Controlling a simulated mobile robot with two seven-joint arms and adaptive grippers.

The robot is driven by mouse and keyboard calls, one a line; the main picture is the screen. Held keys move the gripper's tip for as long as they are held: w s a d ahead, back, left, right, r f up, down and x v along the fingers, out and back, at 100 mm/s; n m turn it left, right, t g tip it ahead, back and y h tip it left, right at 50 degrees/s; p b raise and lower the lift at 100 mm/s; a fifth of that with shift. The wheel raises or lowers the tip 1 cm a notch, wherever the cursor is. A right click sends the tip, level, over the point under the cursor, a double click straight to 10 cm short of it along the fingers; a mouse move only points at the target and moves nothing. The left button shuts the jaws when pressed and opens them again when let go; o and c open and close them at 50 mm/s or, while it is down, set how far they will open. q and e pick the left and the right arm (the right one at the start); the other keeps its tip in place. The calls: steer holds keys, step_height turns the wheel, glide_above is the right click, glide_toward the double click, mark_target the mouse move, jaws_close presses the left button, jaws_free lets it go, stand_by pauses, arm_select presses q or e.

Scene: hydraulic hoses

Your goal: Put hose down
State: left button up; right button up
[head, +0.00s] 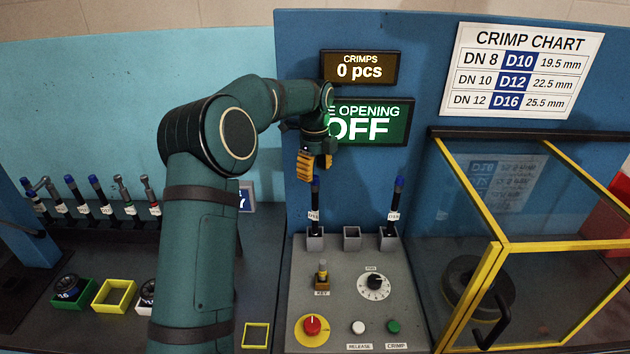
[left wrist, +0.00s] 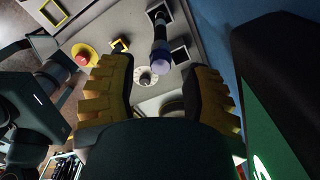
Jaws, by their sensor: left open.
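My left gripper (head: 314,166) is open and hangs just above a dark hose (head: 315,206) with a blue top end. That hose stands upright in the left square holder (head: 315,240) of the grey panel. In the left wrist view the open yellow fingers (left wrist: 157,85) lie on either side of a hose's blue end (left wrist: 160,68), with visible gaps. A second hose (head: 394,206) with a blue end stands in the right holder (head: 388,240). The middle holder (head: 352,239) is empty. My right gripper cannot be made out in either view.
Several hoses (head: 86,200) stand in a rack at left, with a green tray (head: 72,299) and a yellow tray (head: 115,295) in front. The panel has a red button (head: 312,325) and dial (head: 374,284). A yellow-framed guard (head: 468,188) stands at right. The display reads OFF.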

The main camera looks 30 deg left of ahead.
arm_select(q)
step_height(320, 180, up, 8)
steer(key=shift+p, duration=0.35)
steer(key=shift+f, duration=0.1)
stand_by(0.3)
